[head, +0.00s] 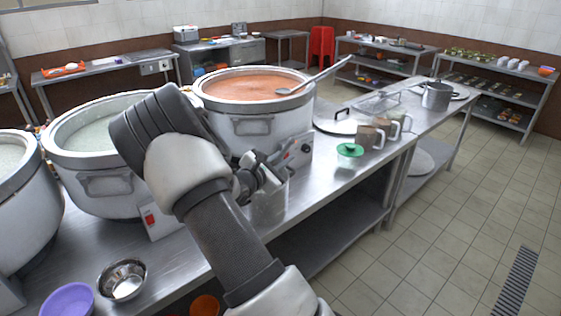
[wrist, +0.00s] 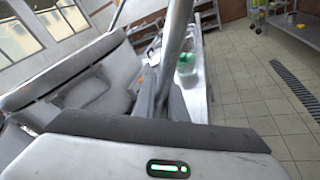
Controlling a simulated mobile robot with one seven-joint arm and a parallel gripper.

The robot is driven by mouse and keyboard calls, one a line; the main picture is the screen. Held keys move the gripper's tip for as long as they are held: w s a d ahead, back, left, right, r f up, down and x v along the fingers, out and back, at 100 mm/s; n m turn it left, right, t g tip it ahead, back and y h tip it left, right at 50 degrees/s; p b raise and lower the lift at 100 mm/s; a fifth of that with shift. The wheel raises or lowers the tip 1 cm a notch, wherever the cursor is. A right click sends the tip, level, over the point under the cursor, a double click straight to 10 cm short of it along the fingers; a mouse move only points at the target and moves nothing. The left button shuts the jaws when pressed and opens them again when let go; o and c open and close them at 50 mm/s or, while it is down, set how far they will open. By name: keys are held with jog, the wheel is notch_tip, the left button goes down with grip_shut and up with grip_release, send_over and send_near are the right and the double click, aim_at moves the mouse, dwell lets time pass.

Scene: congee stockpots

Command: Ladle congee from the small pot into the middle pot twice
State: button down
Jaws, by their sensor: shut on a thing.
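Three big pots stand in a row. The left pot (head: 22,225) and the middle pot (head: 95,195) hold pale congee. The right pot (head: 250,128) holds an orange-red liquid, with a ladle (head: 318,74) resting across its rim. I cannot tell which one is the small pot. My gripper (head: 262,178) is in front of the right pot, over the table edge. It is shut on a thin metal handle (wrist: 177,45) that rises between the fingers in the wrist view. The handle's far end is hidden. My arm covers part of the middle pot.
A steel cylinder (head: 270,207) stands under my gripper. A green-lidded container (head: 349,150), mugs (head: 371,136) and a steel pot (head: 437,96) stand to the right. A steel bowl (head: 122,279) and a purple bowl (head: 68,300) are front left. Floor at right is clear.

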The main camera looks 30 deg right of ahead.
jog(key=s+f+b, duration=0.1)
jog(key=b, duration=0.1)
jog(key=s+f+m+b, duration=0.1)
jog(key=s+b, duration=0.1)
jog(key=b, duration=0.1)
jog(key=s+f+m+t+b, duration=0.1)
jog(key=b, duration=0.2)
jog(key=shift+s+d+f+h, duration=0.1)
jog(key=shift+s+d+h, duration=0.05)
jog(key=shift+d+h, duration=0.2)
notch_tip(320, 180, up, 17)
jog(key=p, duration=1)
dwell(0.5)
jog(key=shift+f+m+b, duration=0.2)
jog(key=shift+m+b, duration=0.2)
jog(key=shift+b, duration=0.15)
jog(key=shift+m+h+b, duration=0.25)
jog(key=shift+m+b, duration=0.35)
jog(key=shift+b, duration=1.35)
jog(key=shift+r, duration=0.15)
